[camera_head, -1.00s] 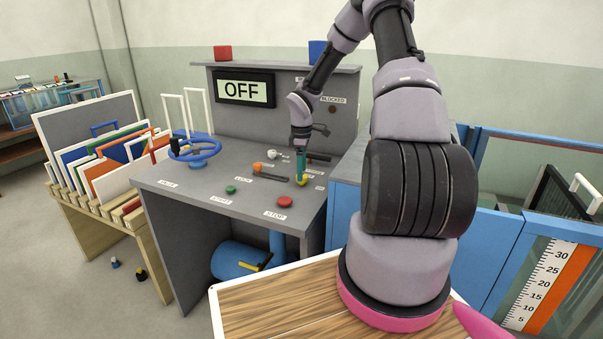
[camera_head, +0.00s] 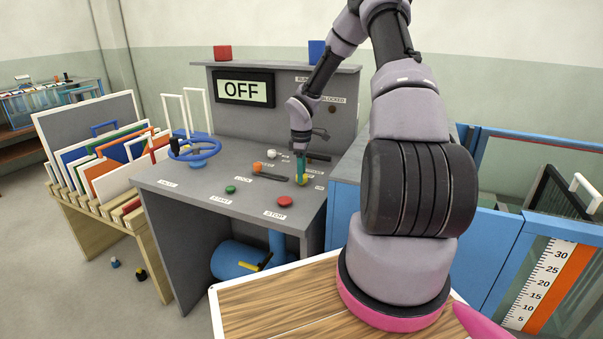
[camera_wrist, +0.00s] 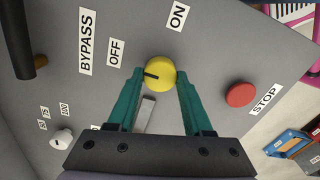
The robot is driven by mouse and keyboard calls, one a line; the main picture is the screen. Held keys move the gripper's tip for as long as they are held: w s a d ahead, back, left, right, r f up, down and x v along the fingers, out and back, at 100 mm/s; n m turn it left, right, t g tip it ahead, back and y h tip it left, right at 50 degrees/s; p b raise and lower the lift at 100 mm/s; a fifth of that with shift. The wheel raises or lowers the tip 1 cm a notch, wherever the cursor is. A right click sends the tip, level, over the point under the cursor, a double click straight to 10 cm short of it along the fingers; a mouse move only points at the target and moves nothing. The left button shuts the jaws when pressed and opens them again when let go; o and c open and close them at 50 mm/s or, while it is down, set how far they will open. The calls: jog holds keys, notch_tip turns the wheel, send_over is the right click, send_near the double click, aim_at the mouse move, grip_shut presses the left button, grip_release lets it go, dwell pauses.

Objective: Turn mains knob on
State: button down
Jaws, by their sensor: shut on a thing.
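The mains knob is a round yellow knob with a black pointer line (camera_wrist: 160,72). It sits on the grey panel between the OFF label (camera_wrist: 115,53) and the ON label (camera_wrist: 178,17). The pointer line runs from the knob's middle towards the OFF side. My gripper (camera_wrist: 157,80) has its two teal fingers on either side of the knob, shut on it. In the head view my gripper (camera_head: 301,176) reaches straight down to the desk, and only a bit of yellow shows by its tips. The display (camera_head: 245,88) on the console reads OFF.
A red STOP button (camera_wrist: 240,94) is close to the right of the knob. A white knob (camera_wrist: 62,139) and a black handle (camera_wrist: 24,60) are to the left. In the head view, a green START button (camera_head: 231,189) and a blue handwheel (camera_head: 195,147) are on the desk.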

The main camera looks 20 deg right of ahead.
jog(key=shift+m, duration=0.3)
jog(key=m, duration=0.3)
jog(key=shift+m, duration=0.4)
jog(key=m, duration=0.4)
jog(key=shift+m, duration=0.3)
jog(key=m, duration=0.4)
jog(key=shift+m, duration=2.2)
jog(key=shift+c, duration=1.5)
grip_release()
notch_tip(320, 180, up, 11)
